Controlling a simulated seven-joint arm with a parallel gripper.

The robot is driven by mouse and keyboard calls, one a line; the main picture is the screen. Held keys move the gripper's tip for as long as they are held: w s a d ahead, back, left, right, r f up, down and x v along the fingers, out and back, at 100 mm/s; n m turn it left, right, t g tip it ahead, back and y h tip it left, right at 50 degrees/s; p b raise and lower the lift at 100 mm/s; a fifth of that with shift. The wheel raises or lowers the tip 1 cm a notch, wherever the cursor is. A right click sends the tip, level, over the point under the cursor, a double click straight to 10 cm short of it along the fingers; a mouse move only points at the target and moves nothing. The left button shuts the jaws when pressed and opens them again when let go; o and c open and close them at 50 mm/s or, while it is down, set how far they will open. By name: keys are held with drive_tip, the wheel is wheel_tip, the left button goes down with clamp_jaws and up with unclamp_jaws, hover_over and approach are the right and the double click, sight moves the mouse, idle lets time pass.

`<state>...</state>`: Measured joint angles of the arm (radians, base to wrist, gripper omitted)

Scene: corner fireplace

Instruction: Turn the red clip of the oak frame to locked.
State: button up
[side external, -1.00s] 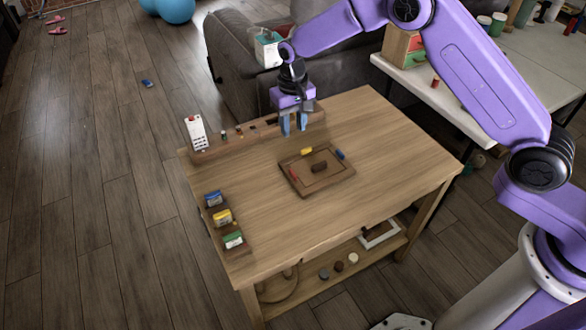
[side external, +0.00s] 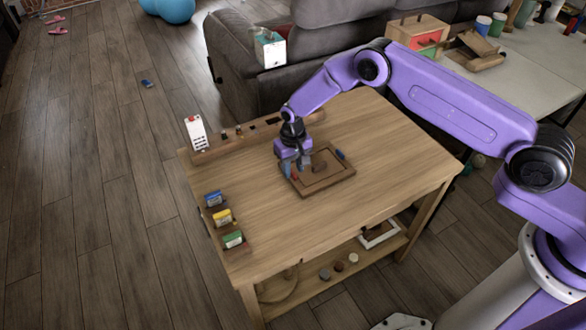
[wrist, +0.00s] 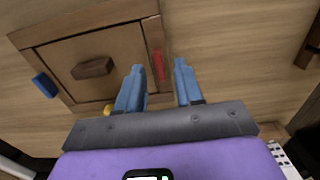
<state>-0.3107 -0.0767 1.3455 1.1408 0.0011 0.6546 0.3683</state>
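The oak frame (side external: 330,187) lies flat on the table, with a dark brown handle-like block (wrist: 92,68) at its middle. The red clip (wrist: 160,65) sits on one side bar of the frame, seen long and upright in the wrist view. My gripper (wrist: 159,72) is open, low over that bar, with its blue fingers either side of the red clip and a gap to each. In the side view my gripper (side external: 296,170) partly covers the clip. The blue clip (wrist: 45,85) is on the opposite side. The yellow clip (wrist: 108,109) is partly hidden beside my left finger.
A wooden rail (side external: 230,142) with a white box (side external: 196,132) runs along the table's back edge. Blue, yellow and green labelled blocks (side external: 222,217) stand in a holder at the left edge. The table's front and right are clear.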

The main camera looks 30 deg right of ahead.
drive_tip(key=shift+f, duration=0.6)
clamp_jaws()
